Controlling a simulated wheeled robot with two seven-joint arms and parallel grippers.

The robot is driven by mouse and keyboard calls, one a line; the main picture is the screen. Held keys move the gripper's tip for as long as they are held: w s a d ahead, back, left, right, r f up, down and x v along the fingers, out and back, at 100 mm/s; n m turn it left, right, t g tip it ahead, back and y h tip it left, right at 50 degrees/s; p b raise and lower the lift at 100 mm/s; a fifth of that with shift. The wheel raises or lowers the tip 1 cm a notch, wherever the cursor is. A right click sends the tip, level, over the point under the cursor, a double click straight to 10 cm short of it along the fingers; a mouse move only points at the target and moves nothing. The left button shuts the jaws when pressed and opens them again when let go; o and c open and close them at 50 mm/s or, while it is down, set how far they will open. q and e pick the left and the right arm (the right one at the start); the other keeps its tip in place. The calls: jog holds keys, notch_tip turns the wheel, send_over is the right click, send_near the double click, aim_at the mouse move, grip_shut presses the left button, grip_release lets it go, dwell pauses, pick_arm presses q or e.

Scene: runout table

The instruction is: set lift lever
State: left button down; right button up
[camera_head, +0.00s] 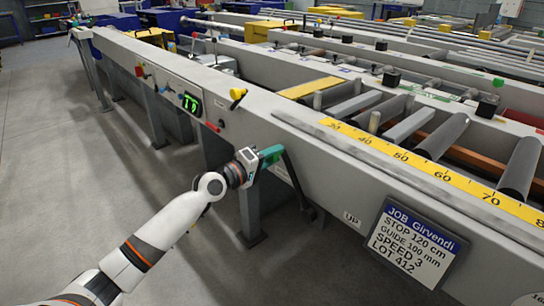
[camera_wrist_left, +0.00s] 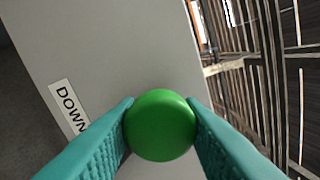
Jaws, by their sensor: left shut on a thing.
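The lift lever is a dark bar (camera_head: 297,184) on the front of the runout table (camera_head: 330,165). Its upper end is at my left gripper (camera_head: 270,157), and it slopes down to the right to its lower end. My left gripper, with teal fingers, is shut on the lever's round green knob (camera_wrist_left: 160,125), which shows between the fingertips in the left wrist view. A DOWN label (camera_wrist_left: 70,105) is on the grey panel beside the knob. An UP label (camera_head: 351,218) is to the right of the lever. My right gripper is not in view.
A job sign (camera_head: 413,244) hangs on the table front at the right, reading stop 120 cm, guide 100 mm, speed 3. The floor (camera_head: 60,190) at left is clear.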

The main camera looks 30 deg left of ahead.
pick_arm(q)
jog(key=c, duration=1)
grip_release()
jog(key=shift+w+a+f, duration=0.1)
jog(key=shift+a+f, duration=0.05)
jog(key=shift+b+v, duration=0.7)
jog(key=shift+v, duration=5.35)
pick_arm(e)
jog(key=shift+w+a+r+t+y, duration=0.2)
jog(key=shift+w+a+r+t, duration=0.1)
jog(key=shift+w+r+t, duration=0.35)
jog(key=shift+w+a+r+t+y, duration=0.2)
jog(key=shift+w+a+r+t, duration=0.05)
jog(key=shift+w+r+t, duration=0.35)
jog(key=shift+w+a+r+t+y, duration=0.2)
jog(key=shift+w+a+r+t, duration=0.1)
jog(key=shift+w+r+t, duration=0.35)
